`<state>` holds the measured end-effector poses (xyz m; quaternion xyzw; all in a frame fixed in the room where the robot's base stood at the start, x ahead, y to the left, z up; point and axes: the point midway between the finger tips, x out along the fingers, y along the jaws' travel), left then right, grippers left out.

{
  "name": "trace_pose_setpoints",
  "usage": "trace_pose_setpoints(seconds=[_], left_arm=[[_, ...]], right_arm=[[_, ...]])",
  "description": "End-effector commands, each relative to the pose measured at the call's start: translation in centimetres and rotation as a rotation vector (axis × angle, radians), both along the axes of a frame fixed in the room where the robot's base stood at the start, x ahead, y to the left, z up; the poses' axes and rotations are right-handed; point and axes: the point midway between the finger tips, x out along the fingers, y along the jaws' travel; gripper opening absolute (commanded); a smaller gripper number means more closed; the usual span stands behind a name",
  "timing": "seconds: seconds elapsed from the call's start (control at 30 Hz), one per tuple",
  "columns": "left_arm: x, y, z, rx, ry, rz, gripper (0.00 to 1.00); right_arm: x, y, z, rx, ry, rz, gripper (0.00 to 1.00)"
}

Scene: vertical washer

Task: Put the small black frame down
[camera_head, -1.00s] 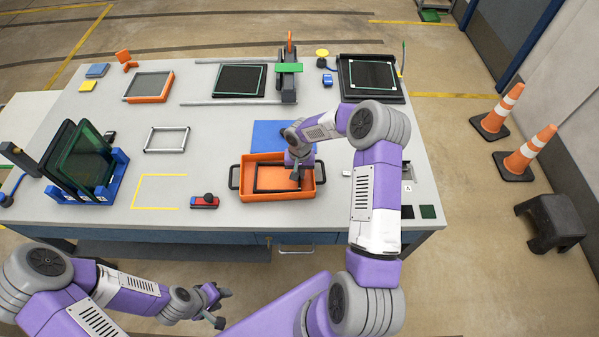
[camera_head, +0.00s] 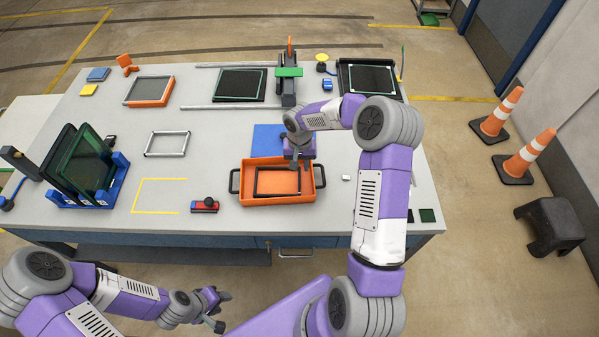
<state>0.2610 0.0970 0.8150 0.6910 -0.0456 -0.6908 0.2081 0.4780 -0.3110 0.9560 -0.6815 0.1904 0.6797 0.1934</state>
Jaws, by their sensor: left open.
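The small black frame (camera_head: 278,194) lies inside the orange tray (camera_head: 277,201), with the orange floor showing through its middle. My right gripper (camera_head: 297,164) is over the back right part of the tray, near the frame's far edge, and hides part of that edge. It looks apart from the frame, but its fingers are too small to tell their opening. My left gripper (camera_head: 223,311) is open and empty in front of the table, below its front edge.
A blue mat (camera_head: 268,137) lies behind the tray. A red and black tool (camera_head: 205,205) and a yellow corner outline (camera_head: 158,179) are to its left, with a grey frame (camera_head: 167,144) further back. A blue rack (camera_head: 117,180) holds dark panels. My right arm covers the table's right side.

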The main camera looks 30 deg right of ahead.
Motion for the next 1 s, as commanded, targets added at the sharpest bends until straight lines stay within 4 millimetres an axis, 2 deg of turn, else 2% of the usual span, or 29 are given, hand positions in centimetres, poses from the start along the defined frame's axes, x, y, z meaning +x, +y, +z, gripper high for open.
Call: trace_pose_setpoints(seconds=[0.1, 0.3, 1.0], left_arm=[[0.0, 0.0, 0.1, 0.000, 0.000, 0.000, 0.43], [0.0, 0.0, 0.2, 0.000, 0.000, 0.000, 0.43], [0.0, 0.0, 0.2, 0.000, 0.000, 0.000, 0.43]], right_arm=[[0.0, -0.1, 2.3, -0.001, -0.003, -0.002, 0.33], [0.0, 0.0, 4.2, 0.001, 0.001, -0.001, 0.33], [-0.1, 0.0, 4.5, 0.001, 0.001, -0.001, 0.33]])
